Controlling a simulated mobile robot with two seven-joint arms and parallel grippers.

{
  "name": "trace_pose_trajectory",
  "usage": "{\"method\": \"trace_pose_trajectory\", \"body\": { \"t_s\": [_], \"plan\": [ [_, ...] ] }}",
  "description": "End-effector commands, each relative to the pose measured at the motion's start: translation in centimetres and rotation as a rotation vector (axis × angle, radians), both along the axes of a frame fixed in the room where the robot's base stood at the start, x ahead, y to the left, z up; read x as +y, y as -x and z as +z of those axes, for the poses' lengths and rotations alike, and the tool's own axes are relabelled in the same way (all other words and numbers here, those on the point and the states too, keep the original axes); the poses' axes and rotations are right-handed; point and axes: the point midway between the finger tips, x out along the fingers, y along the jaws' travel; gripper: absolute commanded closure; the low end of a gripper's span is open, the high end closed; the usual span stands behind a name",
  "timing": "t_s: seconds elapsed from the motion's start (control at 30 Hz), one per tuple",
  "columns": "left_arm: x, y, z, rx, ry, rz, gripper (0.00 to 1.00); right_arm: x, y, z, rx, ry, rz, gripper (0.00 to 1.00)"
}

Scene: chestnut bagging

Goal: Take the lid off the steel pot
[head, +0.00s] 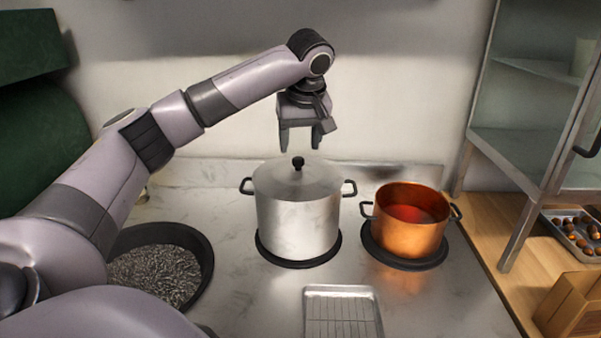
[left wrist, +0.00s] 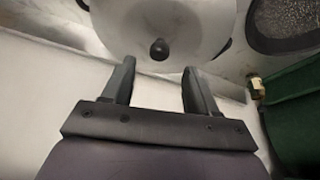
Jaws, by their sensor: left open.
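The steel pot (head: 297,225) stands on a black round burner on the marble counter, with a dark handle on each side. Its lid (head: 272,178) is on, with a black knob (head: 298,163) at its middle. The lid (left wrist: 185,15) and knob (left wrist: 159,49) also show in the left wrist view. My left gripper (head: 300,146) is open and empty above the pot, pointing down, with its fingertips a little above the knob. In the left wrist view the knob shows between and beyond the two fingers (left wrist: 157,75). My right gripper is not in view.
A copper pot (head: 410,238) with red contents stands on a burner to the right. A dark pan (head: 205,245) of grey grains is at left. A wire-racked metal tray (head: 343,291) lies in front. A glass-sided cabinet (head: 515,150) and a chestnut tray (head: 549,222) are at right.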

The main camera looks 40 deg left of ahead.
Motion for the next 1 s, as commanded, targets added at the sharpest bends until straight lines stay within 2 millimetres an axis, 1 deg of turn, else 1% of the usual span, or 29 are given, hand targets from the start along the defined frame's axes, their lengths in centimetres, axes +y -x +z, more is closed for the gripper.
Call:
{"method": "trace_pose_trajectory", "body": {
  "t_s": [0.2,0.3,0.4,0.57,0.6,0.67,0.7,0.77,1.0],
  "plan": [
    [0.9,-0.6,-2.8,0.003,0.000,0.000,0.42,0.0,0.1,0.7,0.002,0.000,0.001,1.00],
    [1.3,-0.8,-3.8,0.001,0.000,0.000,0.42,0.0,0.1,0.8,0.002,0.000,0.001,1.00],
    [1.4,-0.9,-4.1,0.000,0.001,0.000,0.42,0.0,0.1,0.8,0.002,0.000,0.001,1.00],
    [1.3,-0.9,-4.2,0.000,0.001,0.000,0.42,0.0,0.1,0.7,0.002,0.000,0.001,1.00],
    [1.3,-0.9,-4.2,0.000,0.001,0.000,0.48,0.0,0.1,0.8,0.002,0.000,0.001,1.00],
    [1.3,-0.9,-4.1,0.000,0.001,0.000,0.68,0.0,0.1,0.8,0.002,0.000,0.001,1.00],
    [1.3,-0.9,-4.1,-0.001,0.001,0.000,0.81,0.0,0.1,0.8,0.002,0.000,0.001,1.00],
    [1.3,-0.9,-4.1,-0.001,0.001,0.000,1.00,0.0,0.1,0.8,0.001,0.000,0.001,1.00],
    [1.3,-0.9,-4.0,-0.003,0.001,-0.001,1.00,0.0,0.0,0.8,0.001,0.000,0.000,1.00]
  ]
}}
